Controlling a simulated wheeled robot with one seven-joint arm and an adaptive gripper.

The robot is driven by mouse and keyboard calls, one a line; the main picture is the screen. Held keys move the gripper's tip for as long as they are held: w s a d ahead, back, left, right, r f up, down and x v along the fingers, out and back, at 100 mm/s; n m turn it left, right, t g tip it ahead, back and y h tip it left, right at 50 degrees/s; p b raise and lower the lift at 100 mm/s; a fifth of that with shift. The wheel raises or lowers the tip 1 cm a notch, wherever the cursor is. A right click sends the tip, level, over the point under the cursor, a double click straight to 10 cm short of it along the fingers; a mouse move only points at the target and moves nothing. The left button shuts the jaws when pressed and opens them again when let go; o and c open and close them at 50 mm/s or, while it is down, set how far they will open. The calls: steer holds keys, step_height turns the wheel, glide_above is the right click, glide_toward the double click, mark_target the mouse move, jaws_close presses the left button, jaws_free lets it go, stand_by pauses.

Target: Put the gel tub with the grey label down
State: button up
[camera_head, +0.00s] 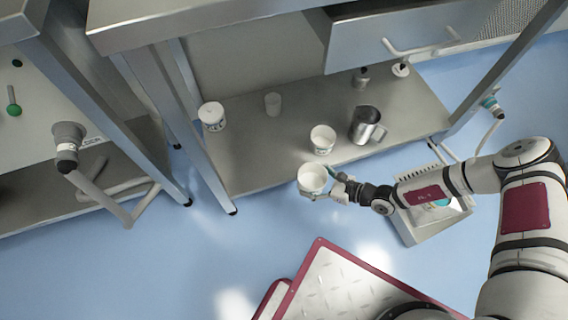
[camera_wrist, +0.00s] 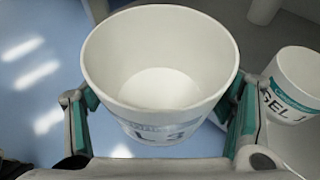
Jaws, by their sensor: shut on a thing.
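A white open tub (camera_head: 312,177) is held by my gripper (camera_head: 326,186), in front of the lower shelf's front edge in the head view. In the wrist view the tub (camera_wrist: 160,75) is upright and looks empty. Its greyish label band carries dark lettering that ends in what looks like "3". My gripper (camera_wrist: 165,120) is shut on it, with one teal-padded finger on each side. A second white tub (camera_head: 322,138) stands on the shelf behind; in the wrist view this tub (camera_wrist: 296,88) has a teal band and "GEL" lettering.
The lower metal shelf (camera_head: 255,165) also holds a metal jug (camera_head: 365,126), a translucent cup (camera_head: 272,104) and a white lidded tub (camera_head: 211,117). Bare shelf lies left of the second tub. A table leg (camera_head: 205,165) and a drawer (camera_head: 400,40) bound the space. A grey device (camera_head: 432,218) stands beneath my arm.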

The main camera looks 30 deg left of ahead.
steer(key=shift+s+a+f, duration=0.25)
steer(key=shift+s+f, duration=0.15)
steer(key=shift+f, duration=0.3)
steer(key=shift+a+f+b, duration=0.15)
steer(key=shift+a+b, duration=0.15)
steer(key=shift+a, duration=0.05)
steer(key=b, duration=0.6)
glide_above(284, 160)
steer(key=shift+a+f, duration=0.15)
steer(key=shift+f, duration=0.55)
steer(key=shift+f+b, duration=1.35)
steer(key=shift+f, duration=0.35)
steer(key=shift+f, duration=0.2)
steer(key=o, duration=1)
steer(key=shift+r, duration=0.1)
